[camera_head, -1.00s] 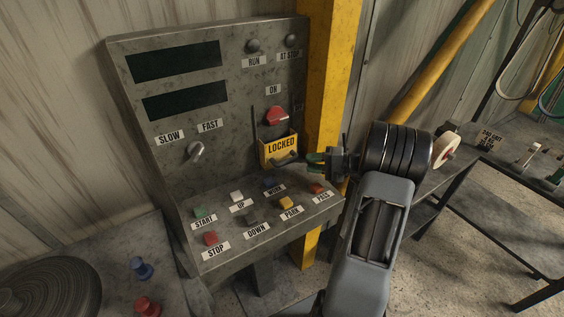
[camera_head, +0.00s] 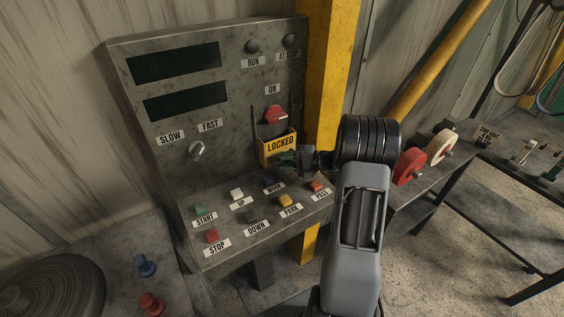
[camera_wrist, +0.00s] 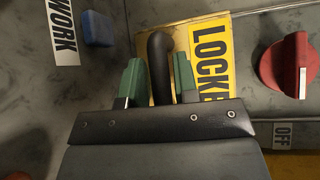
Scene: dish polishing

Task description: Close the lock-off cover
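The lock-off cover (camera_head: 279,148) is a yellow box-like flap marked LOCKED, hinged down below the red switch knob (camera_head: 275,115), so the knob is exposed. The cover also shows in the wrist view (camera_wrist: 211,57), with the knob (camera_wrist: 288,65) to its right. A black curved handle (camera_wrist: 159,68) stands out from the cover. My gripper (camera_head: 285,159) is at this handle. In the wrist view its green fingertips (camera_wrist: 160,78) lie on both sides of the handle, close against it, and appear shut on it. The contact surfaces themselves are hidden.
The sloping button panel (camera_head: 245,250) lies just below my gripper, with several coloured buttons. A yellow post (camera_head: 328,80) rises right behind the cover. A bench with red and white wheels (camera_head: 410,166) stands at right.

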